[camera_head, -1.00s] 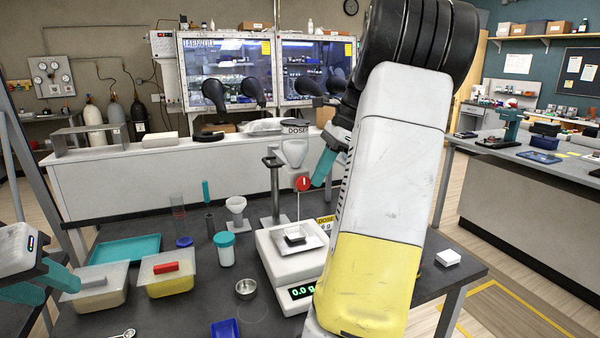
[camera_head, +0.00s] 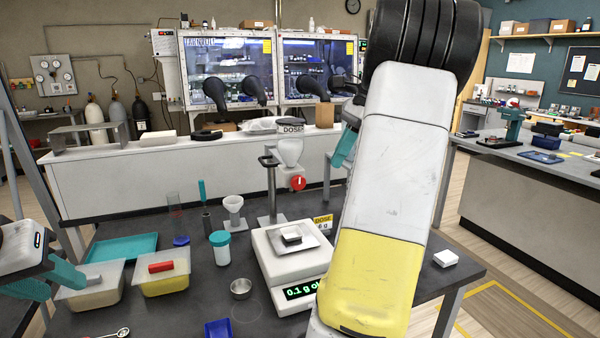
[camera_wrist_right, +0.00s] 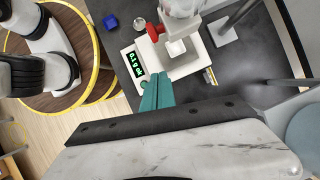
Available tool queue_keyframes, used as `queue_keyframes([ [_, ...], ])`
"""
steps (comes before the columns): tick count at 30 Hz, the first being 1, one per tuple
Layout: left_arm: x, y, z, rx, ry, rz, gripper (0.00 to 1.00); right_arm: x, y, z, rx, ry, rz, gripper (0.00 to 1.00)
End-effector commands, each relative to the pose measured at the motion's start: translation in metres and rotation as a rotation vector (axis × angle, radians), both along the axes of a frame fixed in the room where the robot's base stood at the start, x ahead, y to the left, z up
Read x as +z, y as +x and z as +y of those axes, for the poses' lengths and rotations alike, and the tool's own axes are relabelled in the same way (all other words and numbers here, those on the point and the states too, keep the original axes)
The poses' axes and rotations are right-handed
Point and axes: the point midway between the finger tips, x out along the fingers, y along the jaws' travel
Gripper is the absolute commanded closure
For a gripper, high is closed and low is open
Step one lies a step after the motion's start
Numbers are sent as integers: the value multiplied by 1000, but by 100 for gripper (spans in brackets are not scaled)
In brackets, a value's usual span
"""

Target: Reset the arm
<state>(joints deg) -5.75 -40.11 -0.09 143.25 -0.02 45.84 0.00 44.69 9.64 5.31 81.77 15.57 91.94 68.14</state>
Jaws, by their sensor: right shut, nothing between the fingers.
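My right arm, white and yellow, fills the right middle of the head view. Its teal gripper (camera_head: 343,150) shows partly behind the arm, to the right of the dosing funnel (camera_head: 290,150) and apart from it. In the right wrist view the right gripper (camera_wrist_right: 157,92) is shut and empty, with the scale (camera_wrist_right: 185,68) beyond it. My left gripper (camera_head: 45,282) is at the far left, its teal fingers apart, beside the tub of tan powder (camera_head: 90,290). I see nothing held in it.
The scale (camera_head: 275,245) carries a small dark-and-white item on its pan and reads about 0.1 g. A red knob (camera_head: 298,183) sits on the dispenser stand.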

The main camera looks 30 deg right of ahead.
Motion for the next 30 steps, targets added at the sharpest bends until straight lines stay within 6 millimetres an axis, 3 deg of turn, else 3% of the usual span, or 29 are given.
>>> queue_keyframes([
  [7, 0, 0, 0, -1, 1, 0, 64, 33, -4, -17, -4, 0, 2, 100],
  [17, 0, 0, 0, -1, 1, 0, 64, 41, -6, -15, 16, -8, -6, 100],
  [20, 0, 0, 0, -1, 1, 0, 64, 43, -4, 10, 108, -51, -52, 100],
  [23, 0, 0, 0, -1, 1, 0, 64, 42, -7, 54, 294, -136, -142, 100],
  [30, 0, 0, 0, -1, 1, 0, 64, 17, -48, 172, 915, -416, -440, 100],
])
